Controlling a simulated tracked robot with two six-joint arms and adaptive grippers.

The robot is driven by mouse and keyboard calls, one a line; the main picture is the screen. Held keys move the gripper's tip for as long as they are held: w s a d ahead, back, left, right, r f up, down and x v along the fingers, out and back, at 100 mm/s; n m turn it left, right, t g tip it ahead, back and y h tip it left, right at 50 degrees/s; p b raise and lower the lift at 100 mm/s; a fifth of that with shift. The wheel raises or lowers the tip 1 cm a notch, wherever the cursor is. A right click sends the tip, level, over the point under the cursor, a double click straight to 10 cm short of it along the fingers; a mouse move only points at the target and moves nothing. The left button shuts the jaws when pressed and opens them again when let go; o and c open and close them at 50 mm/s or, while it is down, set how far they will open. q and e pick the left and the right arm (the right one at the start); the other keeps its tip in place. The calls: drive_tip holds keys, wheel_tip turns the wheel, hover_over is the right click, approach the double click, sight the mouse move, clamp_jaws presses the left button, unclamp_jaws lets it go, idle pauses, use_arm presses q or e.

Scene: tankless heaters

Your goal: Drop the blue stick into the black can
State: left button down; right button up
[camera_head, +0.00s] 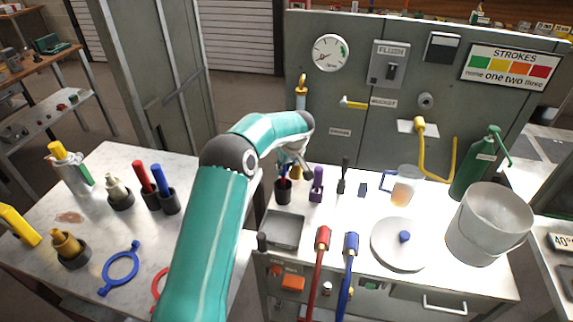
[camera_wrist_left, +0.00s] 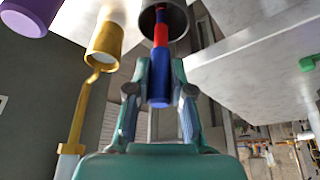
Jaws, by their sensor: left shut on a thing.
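My left gripper (camera_head: 291,165) is over the right-hand bench, just above a black can (camera_head: 283,192). The left wrist view shows its two fingers (camera_wrist_left: 160,70) closed on a blue stick (camera_wrist_left: 160,92). The black can (camera_wrist_left: 176,20) is in line with the stick, its open mouth facing the gripper. A red stick (camera_wrist_left: 161,35) also shows at the can's mouth, overlapping the blue one. I cannot tell how far the blue stick reaches into the can. In the head view my arm and fingers hide part of this. My right gripper is out of view.
A purple holder (camera_head: 317,186) stands right of the can, and a grey tray (camera_head: 284,230) lies in front. A jug (camera_head: 404,186), a round lid (camera_head: 398,245) and a grey bucket (camera_head: 490,225) stand further right. The left table holds a red stick (camera_head: 143,177) and a blue stick (camera_head: 164,182) in dark holders.

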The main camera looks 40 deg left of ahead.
use_arm(q)
drive_tip(key=shift+f, duration=0.15)
drive_tip(key=c, duration=1)
unclamp_jaws()
drive_tip(key=shift+o, duration=0.2)
drive_tip(key=d+b, duration=0.2)
drive_tip(key=s+d+b, duration=0.1)
drive_tip(key=b, duration=0.1)
drive_tip(key=shift+d, duration=0.35)
